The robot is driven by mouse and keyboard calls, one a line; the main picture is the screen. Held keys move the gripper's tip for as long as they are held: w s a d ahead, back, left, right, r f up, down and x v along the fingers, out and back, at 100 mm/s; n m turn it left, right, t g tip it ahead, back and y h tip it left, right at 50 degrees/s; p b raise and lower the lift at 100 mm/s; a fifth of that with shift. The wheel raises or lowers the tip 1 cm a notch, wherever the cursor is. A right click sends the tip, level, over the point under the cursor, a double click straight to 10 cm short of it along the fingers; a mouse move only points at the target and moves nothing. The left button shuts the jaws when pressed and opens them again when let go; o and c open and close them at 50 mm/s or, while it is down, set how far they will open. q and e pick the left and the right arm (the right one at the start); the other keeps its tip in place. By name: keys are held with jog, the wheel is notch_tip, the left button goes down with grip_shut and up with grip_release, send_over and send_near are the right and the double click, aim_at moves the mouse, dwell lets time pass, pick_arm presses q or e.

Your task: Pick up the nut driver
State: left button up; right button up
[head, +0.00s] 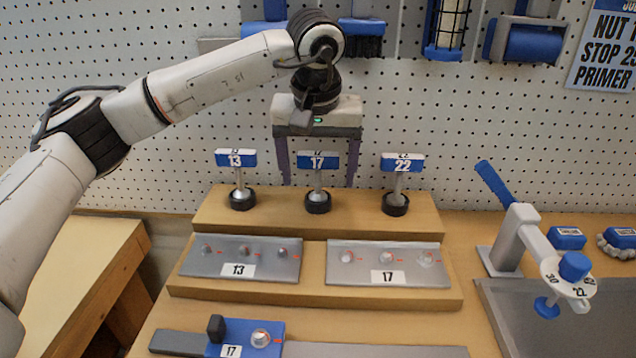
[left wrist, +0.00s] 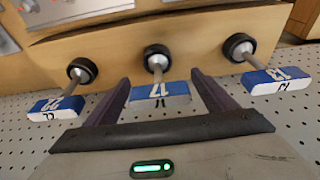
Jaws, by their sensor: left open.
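Three nut drivers with blue and white T-handles stand upright in black round holders on the upper wooden step. They are marked 13 (head: 236,160), 17 (head: 318,162) and 22 (head: 402,164). My left gripper (head: 319,182) is open, pointing down over the middle driver, with one finger on each side of its handle. In the left wrist view the 17 handle (left wrist: 160,93) lies between the two fingers, with small gaps. The 22 handle (left wrist: 57,107) and 13 handle (left wrist: 276,80) are outside the fingers. My right gripper is not in view.
Below the drivers, two metal plates marked 13 (head: 240,262) and 17 (head: 388,268) hold nuts. A blue block marked 17 (head: 245,340) sits at the front on a rail. A grey press with a blue lever (head: 494,185) stands right, beside a grey tray (head: 560,335). A pegboard is behind.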

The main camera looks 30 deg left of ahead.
aim_at(318, 151)
pick_arm(q)
jog(key=c, duration=1.2)
jog(key=shift+c, duration=0.3)
jog(key=shift+r, duration=0.2)
jog(key=shift+r, duration=0.3)
jog(key=v, duration=0.2)
jog(key=shift+r, duration=0.4)
jog(key=s+d, duration=0.3)
jog(key=s, duration=0.5)
jog(key=s+d+b, duration=0.1)
jog(key=s+d, duration=0.3)
jog(key=s, duration=0.3)
jog(key=shift+s+d, duration=0.35)
